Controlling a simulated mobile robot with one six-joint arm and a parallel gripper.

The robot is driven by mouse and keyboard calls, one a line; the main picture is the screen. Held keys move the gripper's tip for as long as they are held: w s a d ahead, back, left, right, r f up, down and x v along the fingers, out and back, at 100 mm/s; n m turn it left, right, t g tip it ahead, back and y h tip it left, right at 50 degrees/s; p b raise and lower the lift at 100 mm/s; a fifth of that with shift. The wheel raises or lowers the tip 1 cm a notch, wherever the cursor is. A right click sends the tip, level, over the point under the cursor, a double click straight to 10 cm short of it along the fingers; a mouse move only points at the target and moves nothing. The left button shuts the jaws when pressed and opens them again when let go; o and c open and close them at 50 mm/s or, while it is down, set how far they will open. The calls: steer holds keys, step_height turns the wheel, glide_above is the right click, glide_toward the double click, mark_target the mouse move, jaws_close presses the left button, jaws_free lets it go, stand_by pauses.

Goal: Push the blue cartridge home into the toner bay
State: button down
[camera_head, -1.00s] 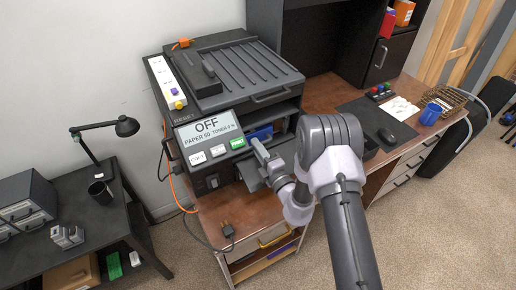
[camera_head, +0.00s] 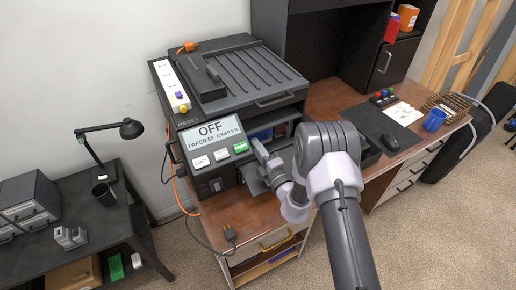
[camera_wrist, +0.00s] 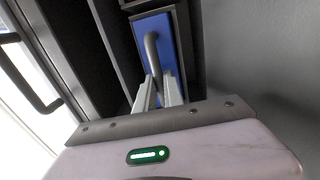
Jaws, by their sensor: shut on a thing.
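The blue cartridge (camera_wrist: 153,42) sits in the dark toner bay (camera_wrist: 189,45) of the printer, its face and grey looped handle (camera_wrist: 150,44) towards me in the wrist view. In the head view the cartridge (camera_head: 260,135) is a dark blue patch inside the printer's front opening, partly hidden by my gripper. My gripper (camera_wrist: 158,80) is shut on the cartridge's handle, with a finger on either side of its lower end. In the head view my gripper (camera_head: 262,153) reaches to the front of the opening. How deep the cartridge sits is hard to tell.
The printer's screen (camera_head: 211,132) reads OFF, PAPER 60, TONER 0 %. A power strip (camera_head: 172,86) lies on the printer's left side. A loose plug (camera_head: 230,233) lies on the brown desk (camera_head: 205,215).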

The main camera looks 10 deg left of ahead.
steer(key=shift+x, duration=0.85)
steer(key=c, duration=1.4)
jaws_free()
steer(key=shift+s+f, duration=0.1)
steer(key=shift+c, duration=0.4)
steer(key=shift+d, duration=0.1)
steer(key=v, duration=0.7)
steer(key=shift+b, duration=0.35)
steer(key=shift+s+d, duration=0.25)
steer(key=shift+s, duration=0.15)
